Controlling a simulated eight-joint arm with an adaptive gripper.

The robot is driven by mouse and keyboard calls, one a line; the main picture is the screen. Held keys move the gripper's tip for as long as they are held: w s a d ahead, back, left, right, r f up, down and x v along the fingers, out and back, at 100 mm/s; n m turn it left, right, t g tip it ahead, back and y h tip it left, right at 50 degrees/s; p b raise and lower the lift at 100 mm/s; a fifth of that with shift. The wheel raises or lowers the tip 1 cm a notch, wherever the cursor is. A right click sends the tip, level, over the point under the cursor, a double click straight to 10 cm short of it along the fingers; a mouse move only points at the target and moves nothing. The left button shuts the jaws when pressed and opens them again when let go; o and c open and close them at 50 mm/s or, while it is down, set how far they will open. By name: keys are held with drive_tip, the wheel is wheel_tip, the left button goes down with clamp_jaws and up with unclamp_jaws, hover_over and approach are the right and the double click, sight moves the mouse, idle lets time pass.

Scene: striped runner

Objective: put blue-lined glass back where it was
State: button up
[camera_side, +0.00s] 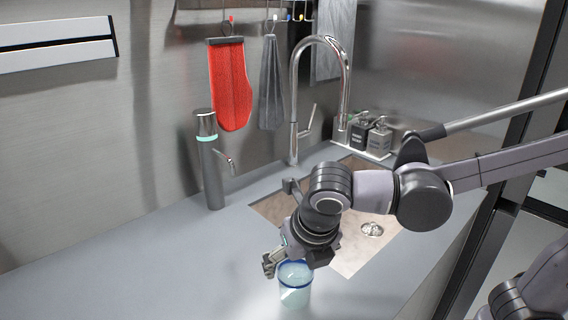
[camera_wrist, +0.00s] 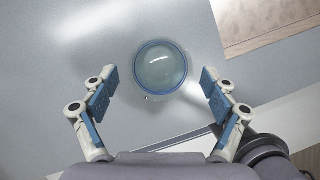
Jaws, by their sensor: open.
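The blue-lined glass (camera_side: 295,284) stands upright on the grey counter, left of the sink, with a blue rim. The wrist view shows the glass (camera_wrist: 160,67) from above as a round blue-edged shape. My gripper (camera_wrist: 160,83) is open, with one finger at each side of the glass and clear space between. In the side view my gripper (camera_side: 290,262) is at the glass's rim, partly hiding its far side.
The sink (camera_side: 355,255) is just right of the glass, with a tall curved tap (camera_side: 293,100) behind it. A grey dispenser with a green ring (camera_side: 209,165) stands at the back left. Soap bottles (camera_side: 379,138) stand behind the sink. The counter's left part (camera_side: 120,275) is clear.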

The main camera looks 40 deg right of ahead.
drive_tip(key=v, duration=0.9)
drive_tip(key=d+f+m+t+y, duration=0.1)
drive_tip(key=d+f+m, duration=0.3)
drive_tip(key=d+m, duration=0.4)
drive_tip(key=w+d+f+m+t, duration=0.1)
drive_tip(key=d+f+m, duration=0.4)
drive_tip(key=m, duration=1.8)
drive_tip(key=shift+w+d+f+m+t+y, duration=0.15)
drive_tip(key=shift+d+f+m+t+y, duration=0.25)
drive_tip(key=shift+d, duration=1.55)
drive_tip(key=shift+r, duration=0.15)
